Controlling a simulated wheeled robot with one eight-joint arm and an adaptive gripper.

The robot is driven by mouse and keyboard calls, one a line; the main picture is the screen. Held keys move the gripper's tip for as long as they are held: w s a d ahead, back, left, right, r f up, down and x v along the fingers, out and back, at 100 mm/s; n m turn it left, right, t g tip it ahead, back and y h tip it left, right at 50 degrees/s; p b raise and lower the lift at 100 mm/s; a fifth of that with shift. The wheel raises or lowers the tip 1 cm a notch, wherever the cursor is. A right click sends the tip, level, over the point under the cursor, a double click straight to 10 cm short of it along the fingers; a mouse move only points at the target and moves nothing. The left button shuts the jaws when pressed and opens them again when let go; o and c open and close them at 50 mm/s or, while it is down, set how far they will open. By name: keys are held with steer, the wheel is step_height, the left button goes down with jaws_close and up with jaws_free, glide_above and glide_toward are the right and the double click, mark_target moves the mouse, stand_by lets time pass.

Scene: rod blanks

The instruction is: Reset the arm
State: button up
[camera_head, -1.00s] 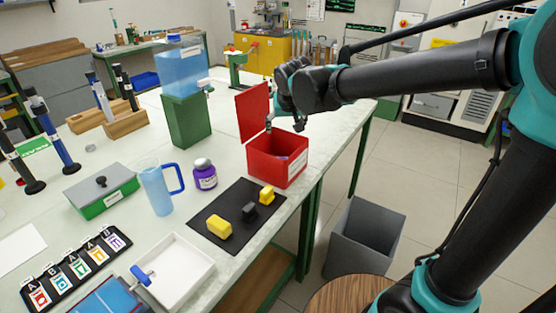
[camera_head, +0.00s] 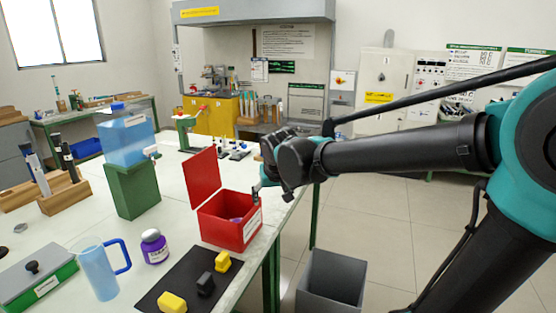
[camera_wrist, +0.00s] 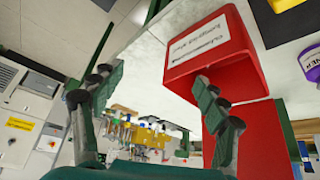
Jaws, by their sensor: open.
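My arm reaches in from the right in the head view. My gripper (camera_head: 258,190) is by the right back side of the red box (camera_head: 228,231), close to its rim; the gap is hard to judge there. In the wrist view my gripper (camera_wrist: 158,92) has its two fingers spread apart, with nothing between them. The red box also shows in the wrist view (camera_wrist: 222,50), with its white label, behind the right finger. Its lid (camera_head: 202,176) stands open, and a small purple thing is partly visible inside.
A black mat (camera_head: 188,277) with yellow and black blocks lies in front of the box. A purple-labelled bottle (camera_head: 154,247), a blue mug (camera_head: 98,270) and a water tank on a green stand (camera_head: 132,190) stand left. A grey bin (camera_head: 331,285) is below the table's right edge.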

steer(key=s+d+f+m, duration=0.1)
steer(key=s+d+f, duration=0.4)
steer(key=d, duration=0.3)
steer(key=s+d+f+m+g+h, duration=0.1)
steer(key=s+d+f, duration=0.4)
steer(key=d, duration=0.3)
steer(key=s+d+f+m, duration=0.1)
steer(key=s+d+f, duration=0.4)
steer(key=d+f, duration=0.2)
steer(key=shift+s+d+f+g, duration=0.15)
steer(key=shift+d+g, duration=0.15)
steer(key=shift+d, duration=0.6)
steer(key=shift+c, duration=0.5)
